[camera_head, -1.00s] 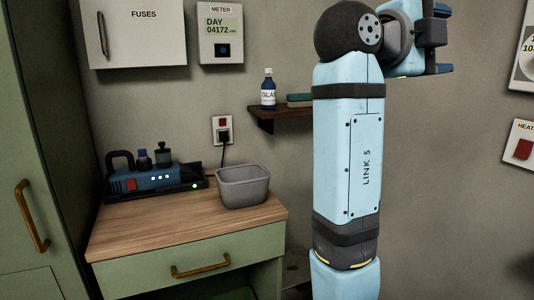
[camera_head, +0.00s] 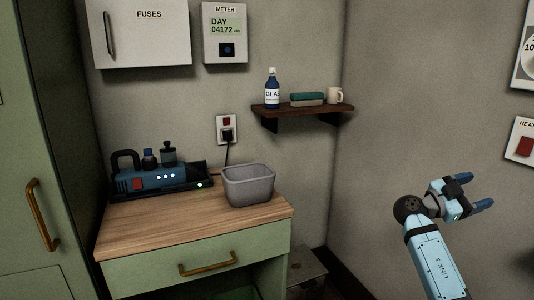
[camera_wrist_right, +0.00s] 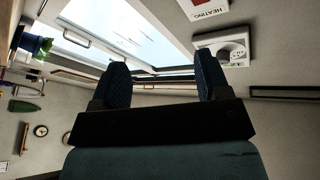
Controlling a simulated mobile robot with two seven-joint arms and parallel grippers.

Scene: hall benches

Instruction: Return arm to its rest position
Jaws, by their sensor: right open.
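My right arm comes in at the lower right of the head view. Its right gripper (camera_head: 476,194) is open and empty, held in the air at the right, well apart from the bench and the wall shelf. In the right wrist view the two dark blue fingers of the right gripper (camera_wrist_right: 165,88) stand wide apart with nothing between them. Beyond them are a window (camera_wrist_right: 125,38) and a white wall device with a dial (camera_wrist_right: 232,48). My left gripper is not in the head view.
A wooden-topped bench (camera_head: 140,226) bears a grey bin (camera_head: 250,188) and a blue device (camera_head: 160,178). A wall shelf (camera_head: 300,110) holds a bottle (camera_head: 272,92), a green-topped block (camera_head: 307,98) and a mug (camera_head: 334,95). Air between shelf and arm is clear.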

